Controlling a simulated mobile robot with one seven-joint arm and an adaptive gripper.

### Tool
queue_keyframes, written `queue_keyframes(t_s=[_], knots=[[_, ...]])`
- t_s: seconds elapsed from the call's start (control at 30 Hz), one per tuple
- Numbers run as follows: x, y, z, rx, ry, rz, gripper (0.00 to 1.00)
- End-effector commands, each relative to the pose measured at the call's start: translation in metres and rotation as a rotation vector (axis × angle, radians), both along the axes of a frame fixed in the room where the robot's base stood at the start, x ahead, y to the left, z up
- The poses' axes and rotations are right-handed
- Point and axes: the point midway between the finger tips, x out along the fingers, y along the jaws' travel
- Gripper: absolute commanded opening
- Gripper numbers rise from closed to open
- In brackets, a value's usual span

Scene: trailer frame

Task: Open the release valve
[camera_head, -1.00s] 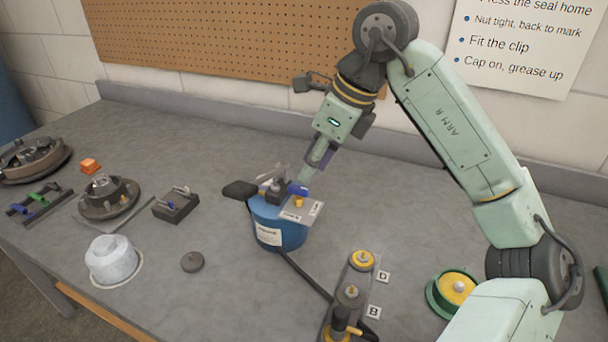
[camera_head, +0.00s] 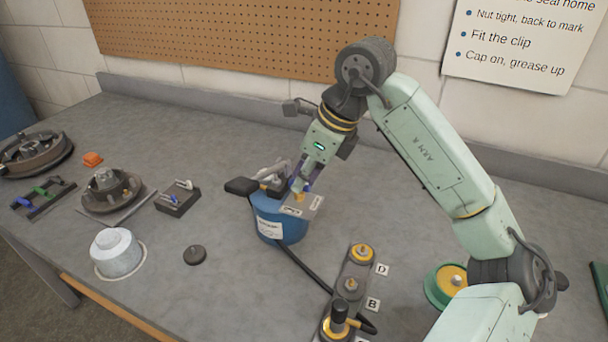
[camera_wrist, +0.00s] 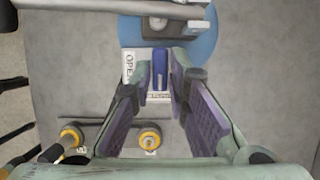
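The blue pump unit (camera_head: 283,228) stands on the bench with a black-gripped lever (camera_head: 241,186) and a label plate (camera_head: 317,204) on top. The release valve's blue handle (camera_wrist: 160,68) lies beside the "OPEN" label (camera_wrist: 130,68) in the wrist view. In the head view the blue handle is mostly hidden by my gripper (camera_head: 302,186). My gripper (camera_wrist: 162,68) is open, with one finger on each side of the blue handle. A narrow gap shows at the right finger; I cannot tell whether the left finger touches the handle.
A black hose runs from the pump to a dark manifold (camera_head: 349,289) with yellow fittings at the front. A white cap (camera_head: 116,252), a dark disc (camera_head: 195,255) and hub parts (camera_head: 112,192) lie to the left. A green-rimmed part (camera_head: 446,285) stands right. The back of the bench is clear.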

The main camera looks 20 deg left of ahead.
Motion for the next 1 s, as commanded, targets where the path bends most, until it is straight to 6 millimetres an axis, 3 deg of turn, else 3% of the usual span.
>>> queue_keyframes(t_s=[0.2,0.67,1.0], knots=[[0.0000,-0.0001,0.0002,0.000,0.000,0.000,0.00],[-0.0002,-0.0004,-0.0013,-0.001,-0.002,-0.025,0.00],[-0.0021,-0.0005,-0.0056,-0.003,-0.006,-0.219,0.00]])
